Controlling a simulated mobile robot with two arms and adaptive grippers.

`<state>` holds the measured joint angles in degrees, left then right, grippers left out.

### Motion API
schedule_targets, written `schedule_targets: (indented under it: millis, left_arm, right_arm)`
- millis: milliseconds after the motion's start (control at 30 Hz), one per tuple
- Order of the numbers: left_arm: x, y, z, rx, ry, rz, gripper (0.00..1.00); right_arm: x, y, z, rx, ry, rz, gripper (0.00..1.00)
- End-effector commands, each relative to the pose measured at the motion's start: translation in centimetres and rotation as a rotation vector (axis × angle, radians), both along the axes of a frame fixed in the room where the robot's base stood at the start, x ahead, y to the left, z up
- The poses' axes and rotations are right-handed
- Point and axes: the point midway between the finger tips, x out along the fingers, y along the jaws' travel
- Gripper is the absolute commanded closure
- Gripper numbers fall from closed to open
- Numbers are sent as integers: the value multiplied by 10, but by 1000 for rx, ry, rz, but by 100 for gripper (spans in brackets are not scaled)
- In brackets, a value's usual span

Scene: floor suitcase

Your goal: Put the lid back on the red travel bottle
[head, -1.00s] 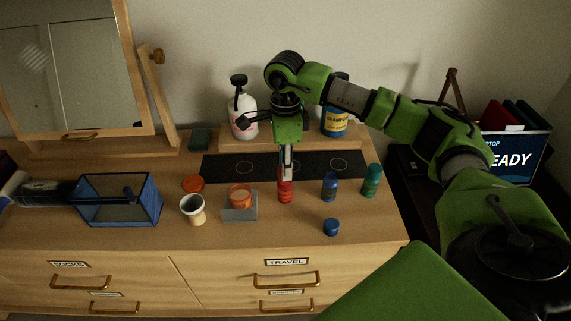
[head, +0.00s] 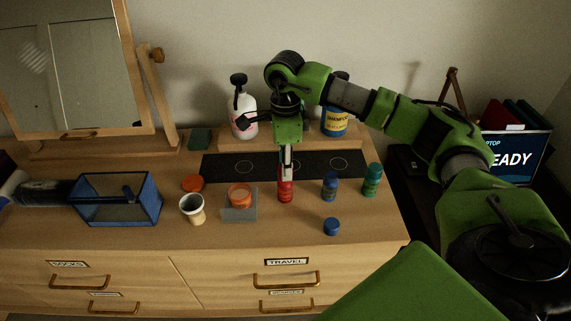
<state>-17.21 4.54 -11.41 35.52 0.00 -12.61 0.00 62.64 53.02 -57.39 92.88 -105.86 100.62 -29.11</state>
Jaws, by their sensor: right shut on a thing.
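The red travel bottle (head: 286,194) stands upright on the dresser top, in front of the black mat. My right gripper (head: 286,170) points straight down over it, its fingers shut at the bottle's top. The red lid (head: 286,180) appears to be between the fingertips, in line with the bottle. The fingers partly hide it, and I cannot tell whether it is seated or just touching. No loose red lid shows elsewhere. My left gripper is out of view.
A blue bottle (head: 329,187) and a green bottle (head: 372,181) stand to the right. A blue lid (head: 332,226) lies in front. An orange jar (head: 240,195), a cream cup (head: 193,209) and a blue-framed bin (head: 120,200) are to the left. The pump bottle (head: 243,112) stands behind.

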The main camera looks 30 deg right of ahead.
Motion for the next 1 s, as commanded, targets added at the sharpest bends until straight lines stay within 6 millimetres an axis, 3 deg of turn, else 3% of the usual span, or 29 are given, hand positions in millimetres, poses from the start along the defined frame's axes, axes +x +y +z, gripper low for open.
schedule_targets:
  millis: [467, 500, 567, 800, 900, 1000]
  left_arm:
    - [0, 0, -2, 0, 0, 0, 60]
    - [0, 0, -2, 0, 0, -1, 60]
    - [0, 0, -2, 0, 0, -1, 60]
    - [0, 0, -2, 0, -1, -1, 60]
    - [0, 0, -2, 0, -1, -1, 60]
    - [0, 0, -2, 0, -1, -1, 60]
  right_arm:
    - [0, 0, 0, 0, 0, 0, 81]
    - [0, 0, 0, 0, 0, 0, 69]
    - [0, 0, 0, 0, 0, 0, 54]
    - [0, 0, 0, 0, 0, 0, 54]
    - [0, 0, -1, 0, 0, 0, 38]
    - [0, 0, -1, 0, 0, 0, 38]
